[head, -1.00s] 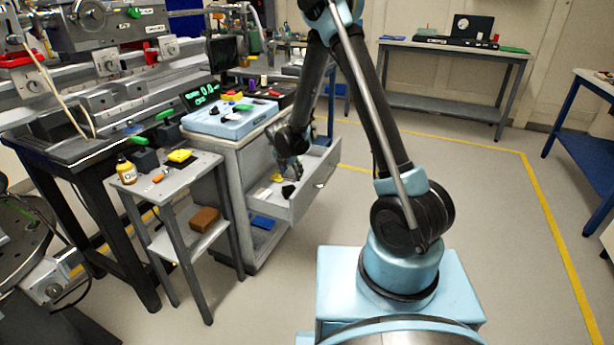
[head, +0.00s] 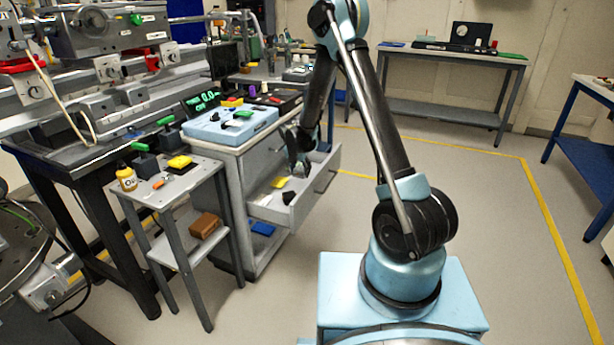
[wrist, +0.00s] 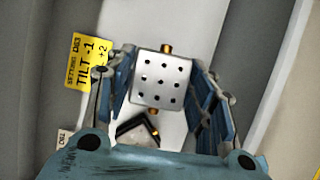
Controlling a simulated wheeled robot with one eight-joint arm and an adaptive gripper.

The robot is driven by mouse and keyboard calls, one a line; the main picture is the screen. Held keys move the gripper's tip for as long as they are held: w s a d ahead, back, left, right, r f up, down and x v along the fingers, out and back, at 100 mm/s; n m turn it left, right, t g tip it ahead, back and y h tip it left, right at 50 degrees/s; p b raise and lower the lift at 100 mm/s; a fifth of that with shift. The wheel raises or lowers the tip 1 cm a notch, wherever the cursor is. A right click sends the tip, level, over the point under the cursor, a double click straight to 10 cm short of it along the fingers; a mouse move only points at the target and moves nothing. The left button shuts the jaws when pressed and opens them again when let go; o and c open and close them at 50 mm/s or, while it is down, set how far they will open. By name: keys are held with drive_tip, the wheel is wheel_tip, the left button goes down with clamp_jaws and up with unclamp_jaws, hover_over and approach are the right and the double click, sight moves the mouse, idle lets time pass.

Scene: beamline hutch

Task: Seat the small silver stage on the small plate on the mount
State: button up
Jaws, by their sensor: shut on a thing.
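My gripper (wrist: 165,100) is shut on the small silver stage (wrist: 160,75), a square metal block with a grid of dark holes and brass-coloured knobs at two ends. One finger is on each side of it. In the head view my gripper (head: 300,166) is over the open drawer (head: 318,188); the stage is too small to make out there. A dark block (wrist: 138,131) with a brass tip lies below, partly behind the gripper. I cannot make out the mount or its small plate in these views.
A yellow label (wrist: 86,62) reading "TILT -1 +2" lies in the drawer. The drawer cabinet (head: 240,175) carries a light blue case (head: 230,127). Floor to the right is clear.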

drive_tip(key=w, duration=0.2)
drive_tip(key=w+d+f, duration=0.1)
drive_tip(key=w, duration=0.2)
drive_tip(key=w+d, duration=0.1)
drive_tip(key=w, duration=0.1)
drive_tip(key=shift+w+d+f, duration=0.1)
drive_tip(key=shift+w+f, duration=0.15)
drive_tip(key=shift+w, duration=0.1)
drive_tip(key=shift+f, duration=2.55)
drive_tip(key=o, duration=1.3)
drive_tip(key=shift+f, duration=0.1)
